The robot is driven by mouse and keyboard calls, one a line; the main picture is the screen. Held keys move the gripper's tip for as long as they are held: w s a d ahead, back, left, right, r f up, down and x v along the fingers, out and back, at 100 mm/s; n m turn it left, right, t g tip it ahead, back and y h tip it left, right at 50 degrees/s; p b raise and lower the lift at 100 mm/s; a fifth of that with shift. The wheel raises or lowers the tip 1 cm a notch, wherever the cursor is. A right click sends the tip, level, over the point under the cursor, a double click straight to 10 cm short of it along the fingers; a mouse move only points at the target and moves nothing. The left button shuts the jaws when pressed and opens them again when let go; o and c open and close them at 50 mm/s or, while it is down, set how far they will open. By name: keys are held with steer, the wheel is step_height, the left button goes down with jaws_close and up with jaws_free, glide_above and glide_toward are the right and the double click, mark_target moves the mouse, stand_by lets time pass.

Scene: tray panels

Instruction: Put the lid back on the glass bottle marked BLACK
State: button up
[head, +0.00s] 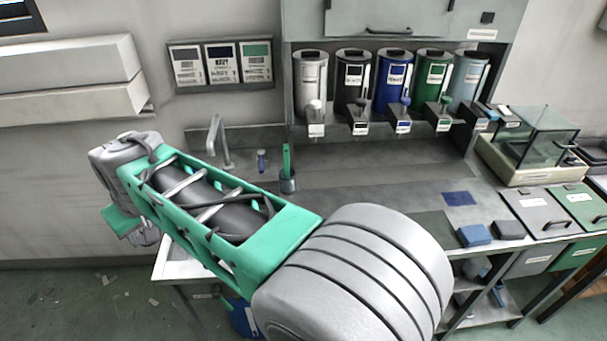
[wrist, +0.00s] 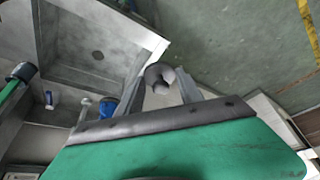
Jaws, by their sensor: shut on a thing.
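My gripper (wrist: 161,80) is shut on a small dark grey rounded thing (wrist: 158,72) with a curved, ring-like end, seen in the wrist view. I cannot tell whether it is the lid. The gripper is beside the sink's edge, over the green floor. In the head view my arm hides most of the gripper. No bottle can be read as marked BLACK. A black canister (head: 352,80) hangs in the row on the back wall, far to the right of my gripper; its label is too small to read.
Grey, blue (head: 394,82) and green (head: 433,80) canisters flank the black one. A cup with a green-handled brush (head: 287,182) and a tap (head: 218,142) stand by the sink (wrist: 97,55). A blue bucket (head: 243,318) is below. A glass-sided case (head: 537,135) stands right. The middle counter is mostly clear.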

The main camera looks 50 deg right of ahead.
steer(key=s+d+m+g+h, duration=0.15)
steer(key=d+m, duration=0.45)
steer(key=d, duration=0.6)
steer(key=s+d+m+g+h, duration=0.1)
steer(key=s+d+m+h, duration=0.3)
steer(key=d, duration=0.8)
steer(key=s+d+f+m+g+y+b, duration=0.2)
steer(key=s+d+m+g, duration=0.3)
steer(key=s+d+m, duration=1.3)
steer(key=s+f+b, duration=0.1)
steer(key=s+f+n+b, duration=0.1)
steer(key=f+b, duration=0.1)
steer(key=s+f+n+b, duration=0.1)
steer(key=f+b, duration=0.1)
steer(key=shift+d+f, duration=0.2)
steer(key=shift+d, duration=0.2)
steer(key=shift+w+a, duration=0.15)
steer(key=shift+f, duration=0.15)
